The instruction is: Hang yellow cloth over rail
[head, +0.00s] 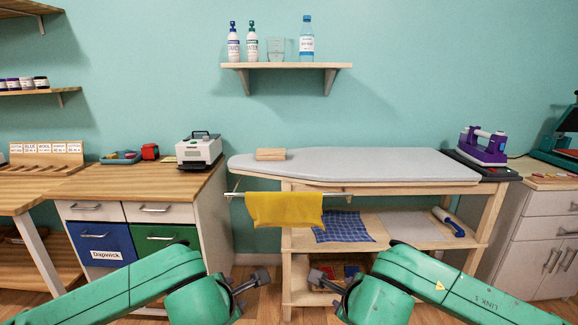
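The yellow cloth (284,209) hangs over the metal rail (334,194) along the front of the ironing board. It lies toward the rail's left part, and its lower edge hangs free below. My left gripper (259,280) is below the cloth, slightly to its left, and apart from it. My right gripper (322,276) is below and to the right of the cloth, also apart from it. Neither gripper holds the cloth. The finger gaps are too small and dark to tell. The cloth's back side is hidden.
The grey ironing board (370,165) carries a wooden block (270,154). Its lower shelf (400,228) holds a blue checked cloth (342,226) and a roller (447,221). A cabinet (150,212) with a white machine (199,150) stands left. A purple press (482,146) stands right.

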